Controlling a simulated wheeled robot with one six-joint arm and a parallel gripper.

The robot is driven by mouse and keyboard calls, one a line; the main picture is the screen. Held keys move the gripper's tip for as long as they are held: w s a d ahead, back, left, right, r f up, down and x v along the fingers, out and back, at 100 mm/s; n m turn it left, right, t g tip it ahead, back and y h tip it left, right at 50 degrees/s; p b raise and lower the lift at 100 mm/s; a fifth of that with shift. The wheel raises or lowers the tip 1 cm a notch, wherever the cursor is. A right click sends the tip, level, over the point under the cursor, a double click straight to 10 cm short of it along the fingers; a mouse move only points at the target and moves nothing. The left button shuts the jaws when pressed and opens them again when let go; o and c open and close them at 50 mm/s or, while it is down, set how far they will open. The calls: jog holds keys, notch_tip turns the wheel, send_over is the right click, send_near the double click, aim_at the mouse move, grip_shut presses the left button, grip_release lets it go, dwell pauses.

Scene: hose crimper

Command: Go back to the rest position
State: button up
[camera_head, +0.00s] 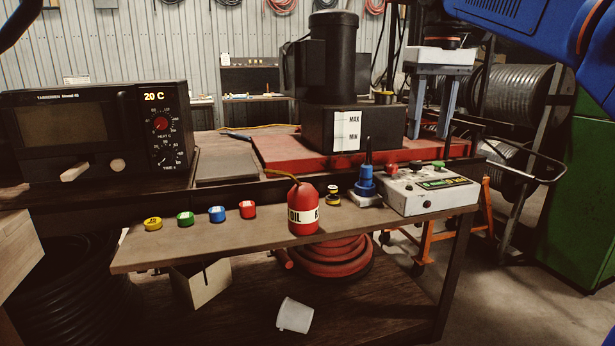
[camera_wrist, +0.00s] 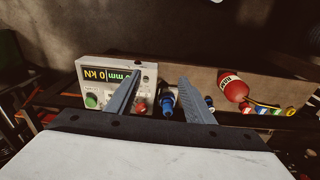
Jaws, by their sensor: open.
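My gripper (camera_head: 430,136) shows at the upper right of the head view, with its two grey fingers pointing down, apart and with nothing between them. It hangs above and behind the white control box (camera_head: 430,190) at the right end of the shelf. In the wrist view my gripper (camera_wrist: 160,76) is open, its fingers well apart. Beyond them are the control box (camera_wrist: 100,70), partly hidden by the left finger, and a blue-based item (camera_wrist: 166,104). I cannot tell the exact gap between the fingers and the bench.
A red oil can (camera_head: 303,215) and several coloured caps (camera_head: 217,214) stand along the wooden shelf (camera_head: 190,245). A black machine (camera_head: 333,60) on a red base and an oven (camera_head: 95,135) stand behind. A green cabinet (camera_head: 575,195) and hose reels (camera_head: 522,100) are at the right.

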jog(key=s+d+f+m+t, duration=0.1)
jog(key=s+f, duration=0.7)
jog(key=f, duration=0.4)
jog(key=s+d+f+m+t, duration=0.1)
jog(key=s+f, duration=0.7)
jog(key=f, duration=0.4)
jog(key=s+d+f+m+t, duration=0.1)
jog(key=s+d+f+t, duration=0.1)
jog(key=s+f, duration=0.6)
notch_tip(320, 180, down, 4)
jog(key=shift+s+f, duration=0.25)
jog(key=shift+s, duration=0.05)
jog(key=shift+d, duration=0.1)
